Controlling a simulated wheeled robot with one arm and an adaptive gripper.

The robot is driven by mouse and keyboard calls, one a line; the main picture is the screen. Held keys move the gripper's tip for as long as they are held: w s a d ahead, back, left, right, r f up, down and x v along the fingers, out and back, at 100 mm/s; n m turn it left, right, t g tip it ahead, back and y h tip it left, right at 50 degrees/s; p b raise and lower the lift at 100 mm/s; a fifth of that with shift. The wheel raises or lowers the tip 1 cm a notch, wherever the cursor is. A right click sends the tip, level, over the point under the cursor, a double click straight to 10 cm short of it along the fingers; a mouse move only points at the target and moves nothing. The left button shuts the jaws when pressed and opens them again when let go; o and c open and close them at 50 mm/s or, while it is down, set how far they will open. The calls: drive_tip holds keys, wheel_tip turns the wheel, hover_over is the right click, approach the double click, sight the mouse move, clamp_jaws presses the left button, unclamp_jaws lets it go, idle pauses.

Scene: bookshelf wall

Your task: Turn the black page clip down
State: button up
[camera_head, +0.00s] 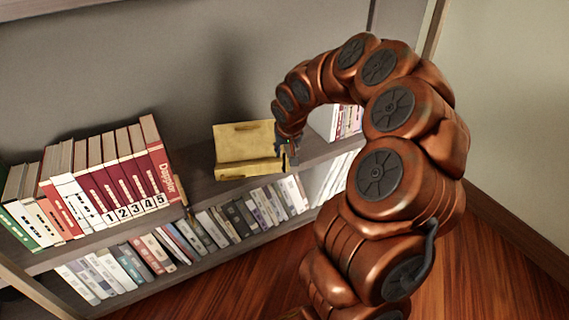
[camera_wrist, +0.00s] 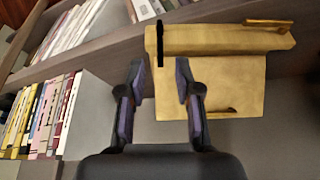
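A golden-yellow book stand (camera_head: 247,143) with a back panel and a front ledge (camera_head: 250,170) sits on the upper shelf. In the wrist view, the stand's panel (camera_wrist: 230,88) is just beyond my fingers. The black page clip (camera_wrist: 160,42) is a thin bar standing across one end of the ledge. My gripper (camera_wrist: 161,70) is open, with its two fingertips apart and nothing seen held. The clip appears in line with the gap between the fingertips; whether they touch it I cannot tell. In the head view my gripper (camera_head: 289,158) is at the stand's right end and the clip cannot be made out.
A row of red and white numbered books (camera_head: 110,180) stands left on the upper shelf. More books (camera_head: 345,122) stand right, partly behind my arm. The lower shelf (camera_head: 190,240) is full of books. Bare shelf shows between the left books and the stand.

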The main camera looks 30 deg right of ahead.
sight(284, 160)
drive_tip(key=shift+b+x, duration=0.65)
drive_tip(key=shift+x, duration=2.55)
clamp_jaws()
